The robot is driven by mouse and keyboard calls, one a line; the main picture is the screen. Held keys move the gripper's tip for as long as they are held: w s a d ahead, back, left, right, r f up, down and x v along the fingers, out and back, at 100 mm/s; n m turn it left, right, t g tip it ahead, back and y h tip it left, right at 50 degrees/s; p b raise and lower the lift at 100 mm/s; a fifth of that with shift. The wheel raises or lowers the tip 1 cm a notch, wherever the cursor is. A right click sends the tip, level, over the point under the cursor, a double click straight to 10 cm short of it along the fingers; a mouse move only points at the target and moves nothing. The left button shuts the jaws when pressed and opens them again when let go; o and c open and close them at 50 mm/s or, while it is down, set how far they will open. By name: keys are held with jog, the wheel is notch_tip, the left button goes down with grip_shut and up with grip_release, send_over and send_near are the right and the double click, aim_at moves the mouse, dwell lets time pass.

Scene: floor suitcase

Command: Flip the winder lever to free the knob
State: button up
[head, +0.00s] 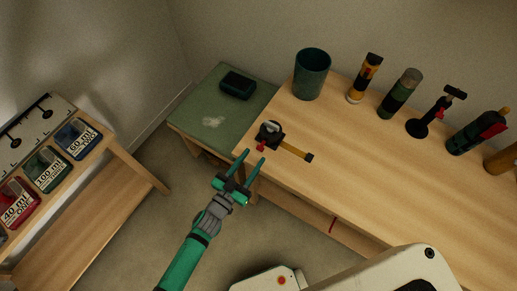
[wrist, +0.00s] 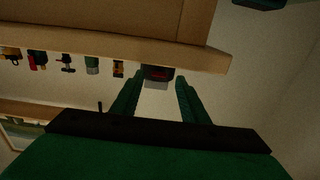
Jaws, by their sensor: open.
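The winder (head: 270,131) is a small black device with a grey round top, near the left corner of the wooden table. A small red part (head: 262,146) sticks out at its near side, and a yellow strip with a dark end (head: 293,151) runs off to its right. I cannot tell which part is the lever. My gripper (head: 253,159) is open and empty, just off the table's edge, its fingers pointing at the winder's red side. In the wrist view, a dark and red piece (wrist: 158,73), seemingly the winder, shows beyond and between my open fingers (wrist: 158,84).
A dark green cup (head: 311,75), a flashlight (head: 364,78) and several other tools stand along the table's back. A green-topped stand (head: 213,121) with a dark box (head: 238,85) adjoins at left. A wooden rack with labelled bins (head: 50,168) stands far left.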

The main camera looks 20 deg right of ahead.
aim_at(259, 149)
jog(key=x, duration=0.5)
jog(key=shift+s+d, duration=0.1)
grip_shut()
